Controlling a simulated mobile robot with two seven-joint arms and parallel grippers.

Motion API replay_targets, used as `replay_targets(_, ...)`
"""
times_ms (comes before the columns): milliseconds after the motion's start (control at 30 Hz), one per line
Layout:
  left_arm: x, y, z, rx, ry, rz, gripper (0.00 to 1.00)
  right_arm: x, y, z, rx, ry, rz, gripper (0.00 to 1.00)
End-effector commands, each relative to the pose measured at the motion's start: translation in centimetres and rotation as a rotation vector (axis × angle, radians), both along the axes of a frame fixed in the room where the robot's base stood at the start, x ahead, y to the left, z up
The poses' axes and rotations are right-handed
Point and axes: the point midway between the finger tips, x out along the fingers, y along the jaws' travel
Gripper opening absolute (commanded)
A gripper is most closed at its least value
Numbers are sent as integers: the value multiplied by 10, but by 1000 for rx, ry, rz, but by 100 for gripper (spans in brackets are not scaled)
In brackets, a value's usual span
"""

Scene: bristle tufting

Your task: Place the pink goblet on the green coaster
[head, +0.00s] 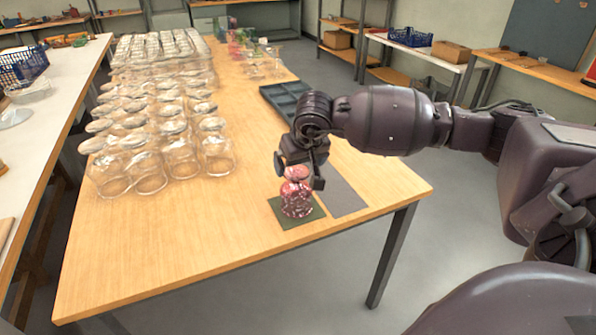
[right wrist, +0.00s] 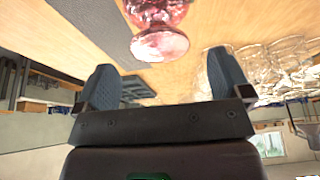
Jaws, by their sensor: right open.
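The pink goblet (head: 296,201) stands upside down on the green coaster (head: 285,222), its round foot upward. In the right wrist view the goblet (right wrist: 160,44) shows its foot beyond the fingertips. My right gripper (head: 298,174) is open at the level of the foot in the head view, with a finger on either side. In the right wrist view my right gripper (right wrist: 163,78) shows its two fingers wide apart with nothing held between them. The coaster cannot be made out in the right wrist view. My left gripper is not in view.
A grey mat (head: 342,195) lies right of the coaster. A dark tray (head: 272,92) lies behind my right wrist. Rows of upturned clear glasses (head: 181,158) fill the table's left side. The wooden table (head: 190,245) is bare at the front left.

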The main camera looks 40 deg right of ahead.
Motion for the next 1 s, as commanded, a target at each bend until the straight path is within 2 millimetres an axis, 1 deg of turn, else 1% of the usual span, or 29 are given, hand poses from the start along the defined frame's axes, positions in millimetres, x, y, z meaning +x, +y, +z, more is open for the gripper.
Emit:
replay_targets(33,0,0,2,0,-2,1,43,-4,1,12,-3,-4,2,96)
replay_targets(100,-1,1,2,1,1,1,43,-8,1,23,-3,-3,0,96)
replay_targets(300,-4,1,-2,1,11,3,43,-18,4,44,-2,-2,1,96)
replay_targets(433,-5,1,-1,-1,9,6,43,-21,7,47,11,6,-2,96)
replay_targets(467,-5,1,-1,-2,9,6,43,-23,10,45,27,10,-6,96)
replay_targets(533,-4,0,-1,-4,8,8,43,-29,23,32,107,36,-27,96)
replay_targets(567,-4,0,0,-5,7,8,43,-33,33,24,164,55,-41,96)
replay_targets(667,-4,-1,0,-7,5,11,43,-55,78,-9,436,154,-143,96)
replay_targets(700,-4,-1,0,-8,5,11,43,-66,99,-21,572,212,-208,96)
replay_targets(767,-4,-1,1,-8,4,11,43,-83,131,-33,785,313,-326,96)
replay_targets(800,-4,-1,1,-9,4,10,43,-93,150,-38,923,386,-415,96)
replay_targets(867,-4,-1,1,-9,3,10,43,-106,175,-41,1121,507,-563,96)
replay_targets(900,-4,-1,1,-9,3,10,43,-114,189,-41,1249,592,-671,96)
replay_targets(967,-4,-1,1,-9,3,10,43,-122,205,-39,1431,730,-842,96)
replay_targets(1000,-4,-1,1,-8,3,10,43,-126,212,-37,1547,828,-964,96)
